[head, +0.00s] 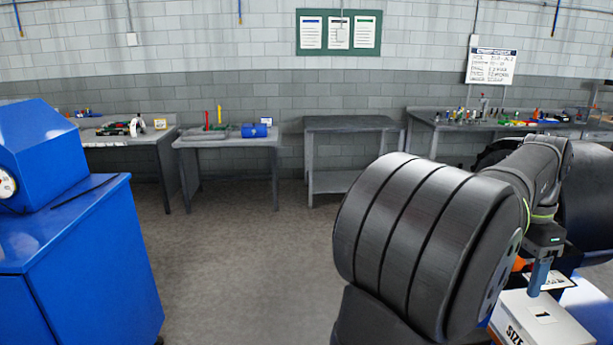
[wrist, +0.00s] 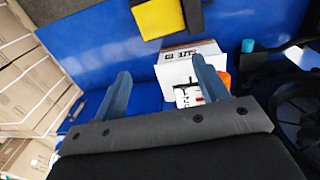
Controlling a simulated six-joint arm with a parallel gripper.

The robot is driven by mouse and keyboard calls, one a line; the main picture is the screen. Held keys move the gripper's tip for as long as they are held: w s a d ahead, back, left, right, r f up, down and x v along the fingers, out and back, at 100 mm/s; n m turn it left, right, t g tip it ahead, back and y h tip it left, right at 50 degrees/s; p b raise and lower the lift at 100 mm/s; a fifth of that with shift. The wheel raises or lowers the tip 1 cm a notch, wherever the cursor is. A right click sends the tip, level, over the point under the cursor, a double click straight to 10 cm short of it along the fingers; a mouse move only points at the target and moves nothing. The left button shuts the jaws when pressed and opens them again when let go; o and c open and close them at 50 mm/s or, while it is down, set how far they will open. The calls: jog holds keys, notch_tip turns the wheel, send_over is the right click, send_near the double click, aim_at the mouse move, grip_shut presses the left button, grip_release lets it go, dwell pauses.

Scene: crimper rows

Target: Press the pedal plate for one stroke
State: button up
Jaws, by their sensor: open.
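I cannot make out the pedal plate for certain in either view. In the wrist view a yellow pad (wrist: 158,18) with dark edging lies at the top, against a blue surface; I cannot tell if it is part of the pedal. My gripper (wrist: 164,88) is open in the wrist view, its two blue-grey fingers apart with nothing held between them. In the head view only a blue finger of it (head: 540,277) shows at the right, over a white box (head: 548,325) marked "SIZE". My own arm hides much of that side.
The white box (wrist: 183,65) also shows in the wrist view, beyond the fingers, with an orange object (wrist: 224,78) beside it. Cardboard boxes (wrist: 30,85) are at the left. A blue cabinet (head: 85,260) stands left in the head view; benches line the wall, with open floor (head: 240,250) between.

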grip_shut()
dwell(1.4)
